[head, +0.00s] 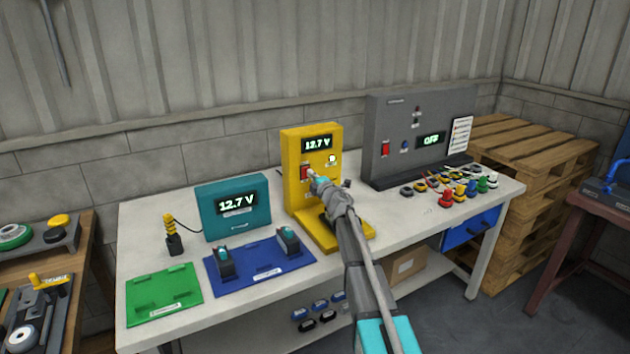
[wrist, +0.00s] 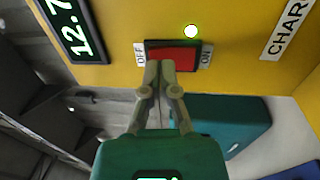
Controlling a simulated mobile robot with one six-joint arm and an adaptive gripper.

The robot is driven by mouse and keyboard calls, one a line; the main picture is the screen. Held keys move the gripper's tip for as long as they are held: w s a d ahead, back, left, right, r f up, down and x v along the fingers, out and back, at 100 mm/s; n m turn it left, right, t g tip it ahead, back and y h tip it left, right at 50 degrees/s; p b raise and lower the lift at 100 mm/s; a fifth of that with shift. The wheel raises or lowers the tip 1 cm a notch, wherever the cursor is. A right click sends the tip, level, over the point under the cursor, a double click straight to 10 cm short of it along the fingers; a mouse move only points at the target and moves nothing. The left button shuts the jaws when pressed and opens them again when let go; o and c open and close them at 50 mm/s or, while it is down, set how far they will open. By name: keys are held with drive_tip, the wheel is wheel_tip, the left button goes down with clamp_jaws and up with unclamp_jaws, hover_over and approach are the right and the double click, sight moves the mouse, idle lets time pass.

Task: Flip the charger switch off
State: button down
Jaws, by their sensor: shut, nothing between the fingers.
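The yellow charger (head: 296,205) stands upright on the bench, with a display reading 12.7 V. Its red rocker switch (head: 304,172) is on the front below the display. In the wrist view the red switch (wrist: 178,55) lies between an OFF label (wrist: 140,54) and an ON label (wrist: 206,56). A round lamp (wrist: 190,31) beside it is lit. My gripper (wrist: 158,66) is shut and empty, its tips at the OFF-side half of the switch and covering part of it. I cannot tell whether they touch it. My gripper (head: 313,175) also shows in the head view.
A teal meter (head: 232,225) reading 12.7 V stands left of the charger, behind a blue mat (head: 258,263) and a green mat (head: 150,290). A grey panel (head: 385,120) reading OFF stands to the right, with several small coloured parts before it. Pallets (head: 530,150) are stacked beyond the bench.

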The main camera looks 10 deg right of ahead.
drive_tip(key=shift+w+a, duration=0.15)
drive_tip(key=shift+w, duration=0.25)
drive_tip(key=shift+r, duration=0.1)
drive_tip(key=shift+w+a+r, duration=0.1)
drive_tip(key=shift+w+r, duration=0.05)
drive_tip(key=shift+w, duration=0.25)
drive_tip(key=shift+s, duration=0.25)
drive_tip(key=shift+s, duration=0.3)
drive_tip(key=r+p+v, duration=0.2)
drive_tip(key=r+v, duration=0.1)
drive_tip(key=v, duration=1)
drive_tip(key=shift+d+r, duration=0.1)
drive_tip(key=shift+d, duration=0.15)
